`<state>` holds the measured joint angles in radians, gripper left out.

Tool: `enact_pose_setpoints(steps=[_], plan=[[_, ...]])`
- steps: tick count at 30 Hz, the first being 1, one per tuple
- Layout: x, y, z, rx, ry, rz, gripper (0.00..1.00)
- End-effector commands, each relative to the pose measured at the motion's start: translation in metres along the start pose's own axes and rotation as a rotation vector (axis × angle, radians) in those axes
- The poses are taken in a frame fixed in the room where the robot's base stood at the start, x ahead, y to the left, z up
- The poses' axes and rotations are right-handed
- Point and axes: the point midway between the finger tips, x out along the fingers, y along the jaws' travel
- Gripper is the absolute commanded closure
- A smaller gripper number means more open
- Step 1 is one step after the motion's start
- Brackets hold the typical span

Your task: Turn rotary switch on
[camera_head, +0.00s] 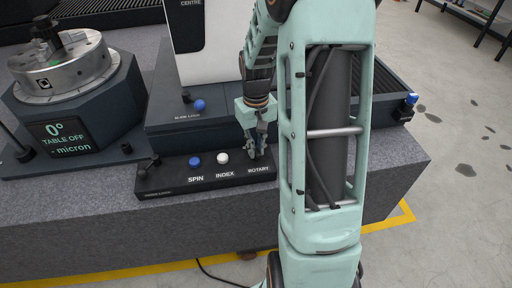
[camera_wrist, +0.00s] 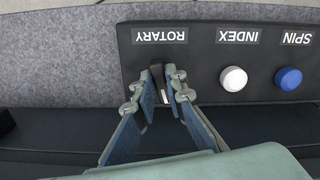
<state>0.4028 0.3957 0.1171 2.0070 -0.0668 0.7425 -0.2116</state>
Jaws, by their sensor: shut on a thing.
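The control panel (camera_head: 210,182) is a dark box on the granite bed with SPIN, INDEX and ROTARY labels. In the wrist view the panel (camera_wrist: 203,65) appears upside down. The rotary switch (camera_wrist: 158,80) is a small dark knob with a pale mark, by the ROTARY label. My gripper (camera_wrist: 161,83) is shut on the knob, with one finger on each side. In the head view my gripper (camera_head: 257,150) reaches down at the panel's right end and mostly hides the switch.
A white button (camera_wrist: 233,79) and a blue button (camera_wrist: 288,78) sit beside the switch. A dark lever (camera_head: 149,162) stands at the panel's left end. A rotary table (camera_head: 65,75) stands at left. The dark step (camera_head: 185,120) rises behind the panel.

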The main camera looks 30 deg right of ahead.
Motion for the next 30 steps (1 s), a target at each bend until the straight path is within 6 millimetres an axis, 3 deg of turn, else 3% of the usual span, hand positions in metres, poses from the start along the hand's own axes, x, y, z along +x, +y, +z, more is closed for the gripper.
enact_pose_setpoints(steps=[30], plan=[[-0.0013,-0.0018,-0.001,0.839,0.0,0.001,1.0]])
